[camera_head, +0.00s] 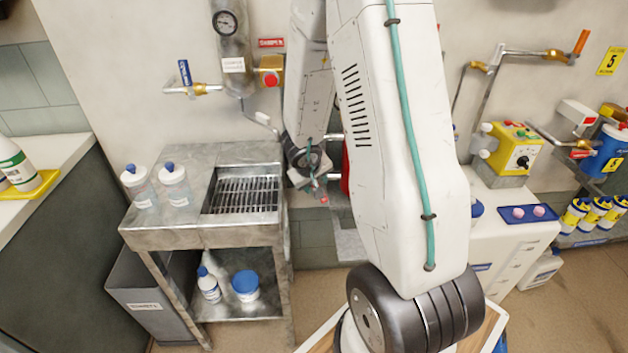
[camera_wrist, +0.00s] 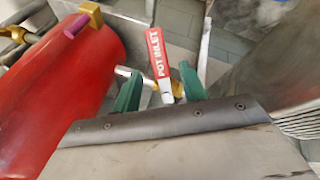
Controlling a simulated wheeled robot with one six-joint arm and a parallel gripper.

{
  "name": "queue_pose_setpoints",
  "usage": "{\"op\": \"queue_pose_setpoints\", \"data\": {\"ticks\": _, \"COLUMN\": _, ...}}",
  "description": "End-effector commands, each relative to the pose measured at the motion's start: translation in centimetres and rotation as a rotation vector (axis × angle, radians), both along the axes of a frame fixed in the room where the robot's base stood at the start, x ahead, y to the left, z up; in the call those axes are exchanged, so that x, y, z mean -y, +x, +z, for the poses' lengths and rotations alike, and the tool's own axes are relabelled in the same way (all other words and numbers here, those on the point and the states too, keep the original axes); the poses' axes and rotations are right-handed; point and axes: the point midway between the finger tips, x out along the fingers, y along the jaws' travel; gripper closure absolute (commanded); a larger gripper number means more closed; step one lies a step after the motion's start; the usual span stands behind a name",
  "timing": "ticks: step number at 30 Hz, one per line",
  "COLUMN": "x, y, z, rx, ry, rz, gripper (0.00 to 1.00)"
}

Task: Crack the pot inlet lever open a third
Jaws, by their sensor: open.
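The pot inlet lever (camera_wrist: 158,52) is a red handle lettered "POT INLET" in the wrist view. It stands nearly upright in the picture, tilted slightly left at its top. Its pale lower end meets a small brass valve body (camera_wrist: 178,89) on a bright pipe. My gripper (camera_wrist: 160,84) is open, with one green finger on each side of the lever's lower end. I cannot tell whether either finger touches it. In the head view my arm hides most of this area, and I cannot make out the lever there.
A large red cylinder (camera_wrist: 55,100) fills the left of the wrist view, with a purple-tipped yellow fitting (camera_wrist: 83,24) near it. In the head view a steel bench (camera_head: 165,238) with a grate stands left of my arm. A yellow control box (camera_head: 512,150) is at right.

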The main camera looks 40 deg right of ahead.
Motion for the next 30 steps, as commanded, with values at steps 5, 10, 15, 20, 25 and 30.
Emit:
{"op": "queue_pose_setpoints", "data": {"ticks": 5, "x": -0.9, "y": -0.4, "z": 2.0, "rx": 0.002, "ry": -0.001, "rz": -0.001, "gripper": 0.57}}
{"op": "queue_pose_setpoints", "data": {"ticks": 10, "x": -1.2, "y": -0.6, "z": 2.6, "rx": 0.000, "ry": 0.000, "rz": -0.001, "gripper": 0.57}}
{"op": "queue_pose_setpoints", "data": {"ticks": 15, "x": -1.3, "y": -0.7, "z": 2.7, "rx": -0.001, "ry": 0.000, "rz": 0.000, "gripper": 0.57}}
{"op": "queue_pose_setpoints", "data": {"ticks": 20, "x": -1.3, "y": -0.7, "z": 2.7, "rx": -0.001, "ry": 0.000, "rz": 0.000, "gripper": 0.57}}
{"op": "queue_pose_setpoints", "data": {"ticks": 25, "x": -1.3, "y": -0.7, "z": 2.7, "rx": -0.001, "ry": 0.000, "rz": 0.000, "gripper": 0.57}}
{"op": "queue_pose_setpoints", "data": {"ticks": 30, "x": -2.0, "y": 0.4, "z": 3.8, "rx": 0.050, "ry": 0.016, "rz": 0.022, "gripper": 0.57}}
